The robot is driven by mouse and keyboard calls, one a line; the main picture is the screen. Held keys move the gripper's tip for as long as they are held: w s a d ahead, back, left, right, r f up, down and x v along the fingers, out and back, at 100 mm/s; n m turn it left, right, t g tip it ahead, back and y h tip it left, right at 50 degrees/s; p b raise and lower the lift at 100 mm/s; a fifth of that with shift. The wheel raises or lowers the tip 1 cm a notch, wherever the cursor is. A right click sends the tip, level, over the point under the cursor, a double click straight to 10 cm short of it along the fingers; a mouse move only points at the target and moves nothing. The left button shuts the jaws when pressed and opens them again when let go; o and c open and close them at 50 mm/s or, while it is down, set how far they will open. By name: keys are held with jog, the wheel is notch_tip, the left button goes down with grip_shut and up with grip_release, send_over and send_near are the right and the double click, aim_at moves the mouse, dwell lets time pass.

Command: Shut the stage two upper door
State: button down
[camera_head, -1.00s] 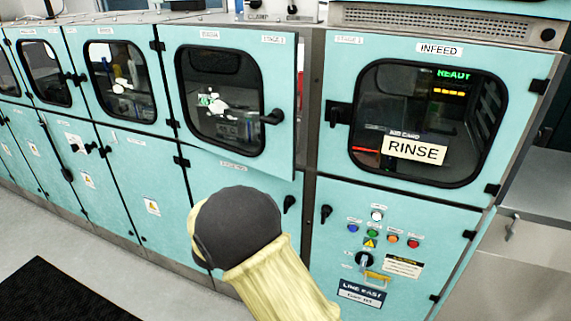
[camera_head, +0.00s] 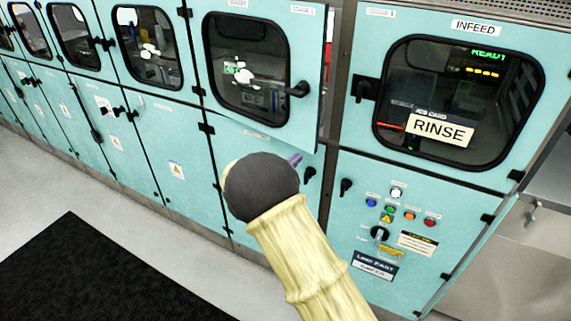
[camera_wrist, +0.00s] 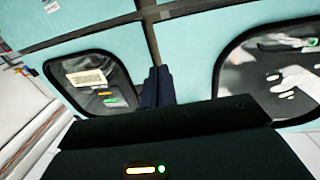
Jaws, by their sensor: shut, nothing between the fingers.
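The stage two upper door (camera_head: 230,110) is pale teal with a dark-framed window and a black handle at its right. It stands slightly ajar, its right edge out from the cabinet, with a narrow gap beside the infeed door. My arm's dark rounded end is below this door in the head view and hides most of my gripper; only a small purple part shows beyond it. In the wrist view my gripper's dark fingers (camera_wrist: 158,87) are together and empty, in front of the seam between two windows. The door's window (camera_wrist: 285,75) appears at the right there.
The infeed door (camera_head: 365,140), with a RINSE card (camera_head: 438,130), is at the right, above a control panel with coloured buttons. More teal doors line the left. A black mat (camera_head: 80,275) lies on open pale floor in front.

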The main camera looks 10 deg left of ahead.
aim_at(314, 144)
jog(key=p+x, duration=0.2)
jog(key=x, duration=0.5)
jog(key=shift+s+r, duration=0.1)
jog(key=shift+w+d, duration=0.2)
jog(key=shift+w, duration=0.1)
